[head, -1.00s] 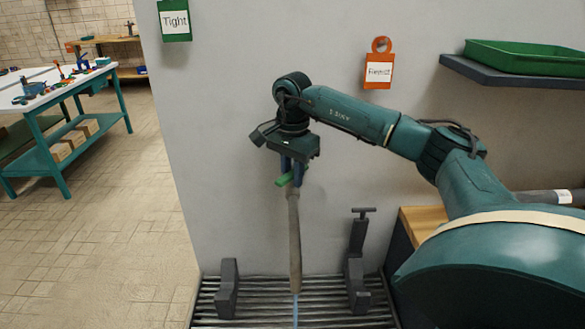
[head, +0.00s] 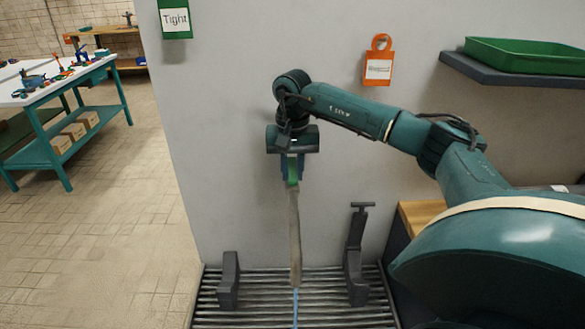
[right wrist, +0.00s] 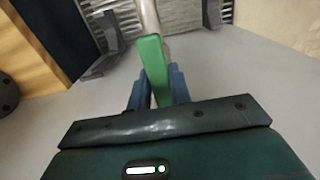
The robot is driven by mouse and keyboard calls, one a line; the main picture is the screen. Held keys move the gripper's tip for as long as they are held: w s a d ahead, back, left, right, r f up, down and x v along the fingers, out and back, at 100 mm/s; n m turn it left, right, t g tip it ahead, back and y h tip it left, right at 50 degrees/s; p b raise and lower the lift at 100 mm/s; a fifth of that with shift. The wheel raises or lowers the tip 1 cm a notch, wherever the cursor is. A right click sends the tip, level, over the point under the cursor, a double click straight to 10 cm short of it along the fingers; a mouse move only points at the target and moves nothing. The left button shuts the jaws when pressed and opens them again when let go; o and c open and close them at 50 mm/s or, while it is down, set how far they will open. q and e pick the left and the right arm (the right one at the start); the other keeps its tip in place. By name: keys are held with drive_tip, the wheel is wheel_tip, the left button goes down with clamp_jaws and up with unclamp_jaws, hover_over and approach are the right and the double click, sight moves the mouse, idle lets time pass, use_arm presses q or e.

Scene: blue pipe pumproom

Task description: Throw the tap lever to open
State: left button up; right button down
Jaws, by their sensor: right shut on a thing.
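The green tap lever (head: 293,176) sits at the top of an upright grey-brown pipe (head: 295,235) in front of the pale wall. A thin blue line, which may be water, shows below the pipe's lower end. My right gripper (head: 292,172) points down and is shut on the lever. In the right wrist view the green lever (right wrist: 155,72) lies between the two blue fingers, in line with the pipe (right wrist: 148,14). The tap body is mostly hidden by the lever and gripper. My left gripper is not in view.
A slatted grate (head: 255,310) lies below, with a dark bracket (head: 229,280) at left and a dark clamp stand (head: 357,255) at right. A shelf (head: 510,77) holds a green tray (head: 525,59). A workbench (head: 70,85) stands far left; the floor before it is clear.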

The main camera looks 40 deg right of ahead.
sight(293, 168)
drive_tip(key=shift+a, duration=0.1)
idle(0.4)
drive_tip(key=c, duration=1.3)
unclamp_jaws()
drive_tip(key=shift+r, duration=0.1)
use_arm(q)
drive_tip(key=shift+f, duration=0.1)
use_arm(e)
wheel_tip(293, 168, up, 13)
